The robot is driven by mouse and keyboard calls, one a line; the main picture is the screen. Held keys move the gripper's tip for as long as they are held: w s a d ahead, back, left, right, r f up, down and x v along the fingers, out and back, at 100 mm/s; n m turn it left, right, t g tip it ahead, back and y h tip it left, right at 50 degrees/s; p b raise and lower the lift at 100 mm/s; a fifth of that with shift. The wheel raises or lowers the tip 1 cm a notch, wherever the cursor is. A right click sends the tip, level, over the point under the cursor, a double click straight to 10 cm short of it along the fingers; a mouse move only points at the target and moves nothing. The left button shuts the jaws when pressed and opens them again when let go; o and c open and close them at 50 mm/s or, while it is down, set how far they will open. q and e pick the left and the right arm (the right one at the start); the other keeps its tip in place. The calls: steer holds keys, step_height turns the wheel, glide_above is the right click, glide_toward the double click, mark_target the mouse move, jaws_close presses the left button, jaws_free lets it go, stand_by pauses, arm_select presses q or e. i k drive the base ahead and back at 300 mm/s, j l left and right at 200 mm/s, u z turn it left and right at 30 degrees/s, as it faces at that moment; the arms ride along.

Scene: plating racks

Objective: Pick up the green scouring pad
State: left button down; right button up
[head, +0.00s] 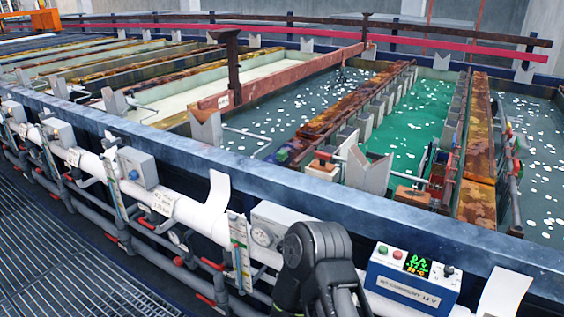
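I cannot make out a green scouring pad for certain in the head view. A small dark greenish patch (282,154) shows near the front end of a rusty bar, but it is too small to identify. A black jointed part of my own arm rises from the bottom edge, right of centre, in front of the pipes. No gripper fingers can be made out on it, and neither gripper is in view.
A blue-grey tank rim (300,188) runs across the view. Behind it are tanks with floating white pieces and green liquid (407,125). A blue-white control box (412,280) stands at the lower right. White pipes (200,215) and gauges line the front; grating (50,260) lies lower left.

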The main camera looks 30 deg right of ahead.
mark_target(282, 154)
steer(key=i+j+z, duration=0.15)
steer(key=i+j, duration=0.15)
steer(key=i+j+z, duration=0.15)
steer(key=i+j, duration=0.15)
steer(key=i+j+z, duration=0.1)
steer(key=i+j, duration=0.15)
steer(key=j, duration=0.15)
steer(key=i+j+z, duration=0.15)
steer(key=i+j, duration=0.15)
steer(key=i+j+z, duration=0.15)
steer(key=j, duration=0.35)
steer(key=i+j+z, duration=0.15)
steer(key=j, duration=0.3)
steer(key=i+j+z, duration=0.15)
steer(key=i+j, duration=0.15)
steer(key=j, duration=0.15)
steer(key=i+j+z, duration=0.1)
steer(key=j, duration=0.4)
steer(key=i, duration=0.1)
